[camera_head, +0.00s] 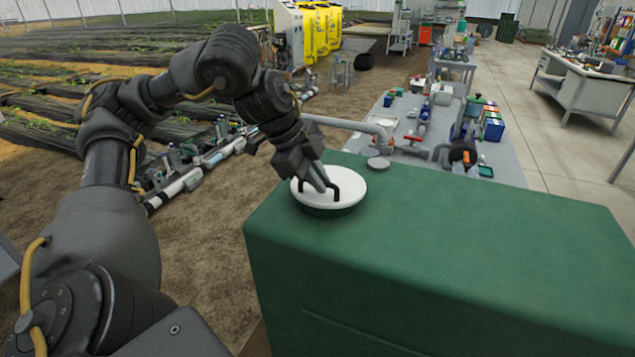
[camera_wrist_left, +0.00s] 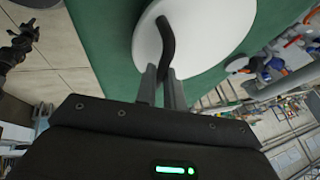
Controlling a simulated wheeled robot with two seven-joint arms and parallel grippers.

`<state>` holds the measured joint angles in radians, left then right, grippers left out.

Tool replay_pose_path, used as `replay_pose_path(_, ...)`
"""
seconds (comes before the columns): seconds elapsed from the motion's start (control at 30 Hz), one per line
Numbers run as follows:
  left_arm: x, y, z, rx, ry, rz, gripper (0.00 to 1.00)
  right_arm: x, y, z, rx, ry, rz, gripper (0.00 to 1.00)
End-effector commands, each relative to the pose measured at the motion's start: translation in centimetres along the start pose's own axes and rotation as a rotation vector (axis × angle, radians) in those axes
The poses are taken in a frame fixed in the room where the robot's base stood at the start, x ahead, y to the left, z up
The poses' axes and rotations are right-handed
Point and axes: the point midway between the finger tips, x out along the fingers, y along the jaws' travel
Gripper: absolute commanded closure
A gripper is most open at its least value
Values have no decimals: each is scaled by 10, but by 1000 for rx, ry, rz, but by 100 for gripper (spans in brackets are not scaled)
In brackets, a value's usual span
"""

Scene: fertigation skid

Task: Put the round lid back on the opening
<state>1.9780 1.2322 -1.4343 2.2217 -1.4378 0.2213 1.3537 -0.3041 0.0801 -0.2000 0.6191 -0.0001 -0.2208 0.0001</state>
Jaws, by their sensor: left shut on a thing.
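The round white lid (camera_head: 329,188) with a dark bar handle (camera_head: 334,192) is over the raised dark green collar (camera_head: 330,211) on top of the green tank (camera_head: 460,240). The lid looks level and centred, but I cannot tell if it touches the collar all round. The opening is hidden beneath it. My left gripper (camera_head: 325,186) is shut on the lid's handle from above. In the left wrist view, the fingers (camera_wrist_left: 162,88) close on the handle (camera_wrist_left: 167,45), with the white lid (camera_wrist_left: 205,35) behind. A dark arm part, apparently my right gripper (camera_wrist_left: 25,38), shows small at that view's left edge.
The tank's top is otherwise clear to the right. A small grey cap (camera_head: 378,163) and grey pipes (camera_head: 345,125) lie just behind the tank. A grey skid table (camera_head: 500,165) with fittings stands beyond. Soil beds (camera_head: 60,85) lie at the left.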

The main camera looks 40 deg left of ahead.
Motion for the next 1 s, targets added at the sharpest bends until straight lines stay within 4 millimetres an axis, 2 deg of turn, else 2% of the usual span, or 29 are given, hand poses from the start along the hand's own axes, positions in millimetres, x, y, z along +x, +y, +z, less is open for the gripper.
replay_pose_path(0.37, 6, 2, 2, 0, 1, 0, 100, 0, 1, -4, 0, 6, 1, 56)
replay_pose_path(0.4, 6, 2, 2, 0, 1, 1, 87, 0, 1, -4, 0, 6, 1, 56)
replay_pose_path(0.57, 6, 2, 2, 0, 1, 1, 68, -1, 1, -5, 0, 6, 1, 56)
replay_pose_path(0.87, 3, 2, 1, 0, 1, 0, 68, -2, 1, -5, 0, 6, 1, 56)
replay_pose_path(1.0, -12, 0, 1, 0, 1, -3, 68, -6, 1, -5, 0, 6, 1, 56)
